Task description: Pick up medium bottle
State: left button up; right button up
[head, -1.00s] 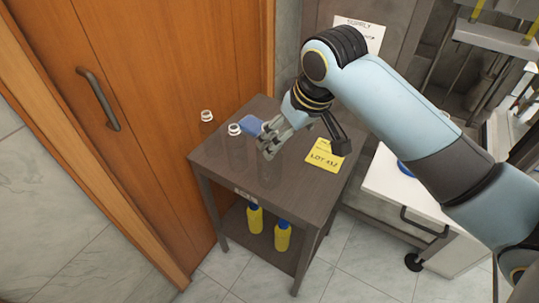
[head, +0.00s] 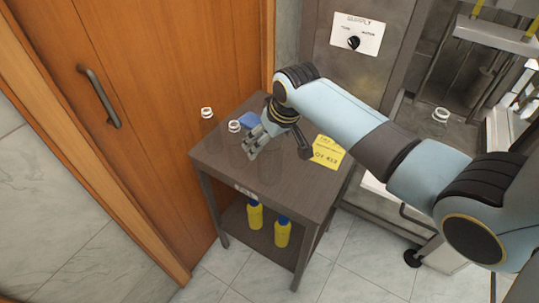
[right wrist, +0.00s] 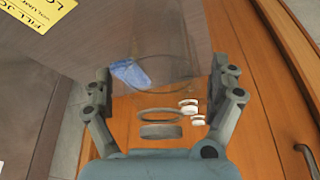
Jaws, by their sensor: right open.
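Clear bottles stand on the dark cart top (head: 215,160). In the head view, two show white necks, a left one (head: 207,113) and one to its right (head: 234,126). A further clear bottle (head: 270,180) shows faintly under my right gripper (head: 279,150). In the right wrist view my right gripper (right wrist: 162,75) is open. A clear bottle (right wrist: 165,65) with a grey ring at its neck appears between its fingers, with no clear contact. I cannot tell which bottle is medium. My left gripper is not in view.
A blue cloth-like item (head: 249,119) and a yellow label (head: 328,152) lie on the cart top. Yellow bottles (head: 255,216) stand on the lower shelf. A wooden door (head: 140,110) is close at left. Another white-necked item (head: 440,116) is at the right.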

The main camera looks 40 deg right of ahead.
jog(key=shift+f, duration=0.1)
jog(key=shift+c, duration=0.2)
jog(key=c, duration=1)
